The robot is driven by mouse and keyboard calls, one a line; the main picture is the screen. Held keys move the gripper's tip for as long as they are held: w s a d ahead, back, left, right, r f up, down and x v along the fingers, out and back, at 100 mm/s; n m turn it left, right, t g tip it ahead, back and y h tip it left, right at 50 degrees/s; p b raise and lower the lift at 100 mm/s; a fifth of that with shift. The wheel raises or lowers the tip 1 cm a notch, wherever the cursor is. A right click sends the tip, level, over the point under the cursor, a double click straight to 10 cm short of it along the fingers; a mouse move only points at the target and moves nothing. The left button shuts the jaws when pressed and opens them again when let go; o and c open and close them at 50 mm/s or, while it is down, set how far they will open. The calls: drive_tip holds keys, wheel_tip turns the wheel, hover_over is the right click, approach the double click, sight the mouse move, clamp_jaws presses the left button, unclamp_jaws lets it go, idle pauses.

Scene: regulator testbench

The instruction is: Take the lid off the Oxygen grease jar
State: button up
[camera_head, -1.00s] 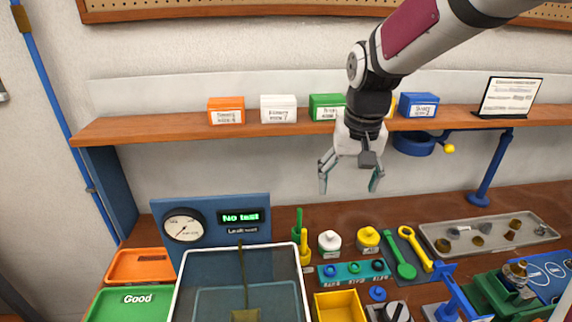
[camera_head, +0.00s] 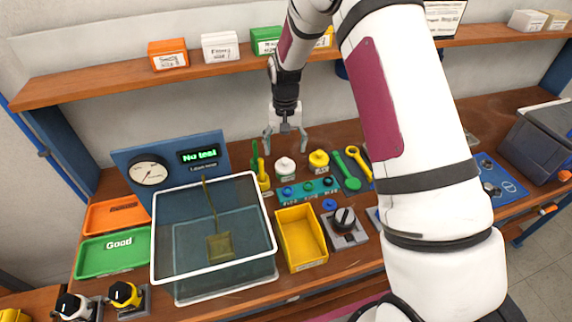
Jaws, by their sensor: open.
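Two small jars stand on the bench near the back: one with a white lid (camera_head: 285,163) and one with a yellow lid (camera_head: 318,157). Both lids are on. Their labels are too small to read, so I cannot tell which is the Oxygen grease jar. My gripper (camera_head: 285,148) points down with its fingers spread wide and nothing between them. In the picture it is just above and behind the white-lidded jar, apart from it as far as I can see. The yellow-lidded jar is to the right of the fingers.
Green and yellow upright items (camera_head: 262,178) stand close left of the white-lidded jar. A teal rack (camera_head: 306,191) with rings is in front. Green and yellow wrenches (camera_head: 349,170) lie right. A water tank (camera_head: 160,277) and yellow bin (camera_head: 302,240) are nearer.

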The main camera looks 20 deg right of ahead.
sight(285, 159)
drive_tip(key=shift+f+p, duration=0.85)
drive_tip(key=shift+f, duration=2.3)
drive_tip(key=c, duration=0.9)
